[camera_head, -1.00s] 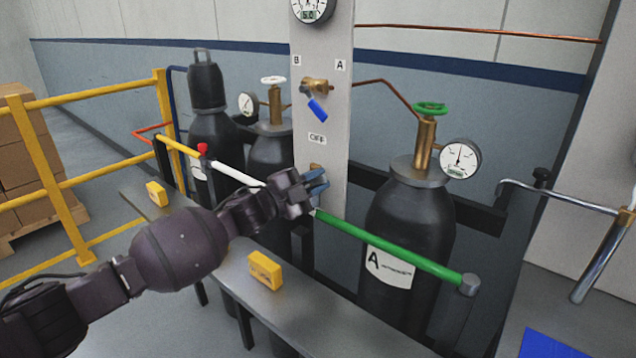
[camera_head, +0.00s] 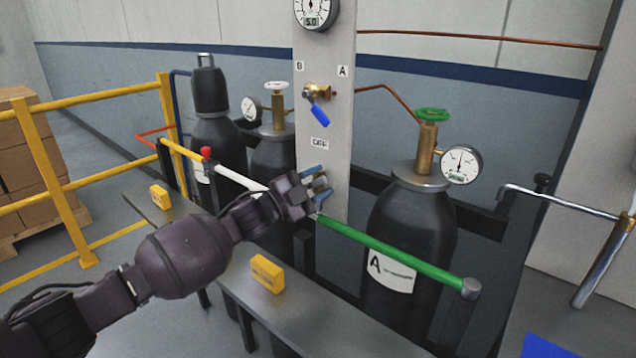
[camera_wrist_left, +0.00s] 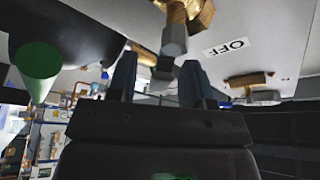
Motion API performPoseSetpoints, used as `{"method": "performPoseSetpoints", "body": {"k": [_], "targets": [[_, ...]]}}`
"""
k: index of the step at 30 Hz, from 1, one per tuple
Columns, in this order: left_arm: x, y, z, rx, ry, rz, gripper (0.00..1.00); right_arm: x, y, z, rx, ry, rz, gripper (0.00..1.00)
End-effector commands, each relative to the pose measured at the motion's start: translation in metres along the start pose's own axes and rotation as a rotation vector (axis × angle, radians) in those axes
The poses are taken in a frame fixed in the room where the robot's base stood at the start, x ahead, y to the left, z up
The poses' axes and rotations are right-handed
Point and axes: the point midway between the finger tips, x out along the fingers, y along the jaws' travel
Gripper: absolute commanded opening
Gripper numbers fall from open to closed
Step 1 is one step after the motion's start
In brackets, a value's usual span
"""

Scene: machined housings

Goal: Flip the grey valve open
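The grey valve shows in the left wrist view as a brass body with a grey handle (camera_wrist_left: 174,40) at the top centre, close ahead of my fingers. In the head view it is mostly hidden by my left gripper (camera_head: 321,184), with a bit of brass showing between the fingers. My left gripper is below the OFF label (camera_head: 320,144) on the panel. In the left wrist view its two blue-grey fingers (camera_wrist_left: 160,66) are apart, and the handle's end appears between them; contact cannot be told. My right gripper is not in view.
A blue-handled valve (camera_head: 317,108) sits higher on the panel (camera_head: 337,60). A green and white bar (camera_head: 390,250) runs close below my gripper. Gas cylinders (camera_head: 408,222) stand behind it. A bench (camera_head: 330,318) with yellow blocks (camera_head: 267,274) lies in front.

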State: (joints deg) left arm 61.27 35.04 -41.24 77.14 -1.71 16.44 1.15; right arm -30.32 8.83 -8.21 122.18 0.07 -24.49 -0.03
Motion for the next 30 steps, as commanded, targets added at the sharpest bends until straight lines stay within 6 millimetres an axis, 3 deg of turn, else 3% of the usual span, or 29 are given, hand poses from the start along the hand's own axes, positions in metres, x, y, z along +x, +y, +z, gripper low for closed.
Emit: {"method": "performPoseSetpoints", "body": {"k": [11,20,30], "targets": [[-0.008,-0.001,0.000,0.001,-0.001,0.000,0.46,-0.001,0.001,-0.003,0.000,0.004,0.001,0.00],[-0.058,-0.003,-0.002,0.003,0.000,-0.001,0.46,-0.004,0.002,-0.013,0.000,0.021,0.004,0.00],[-0.103,-0.001,-0.001,0.000,0.000,0.000,0.46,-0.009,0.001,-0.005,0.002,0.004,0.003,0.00]]}}
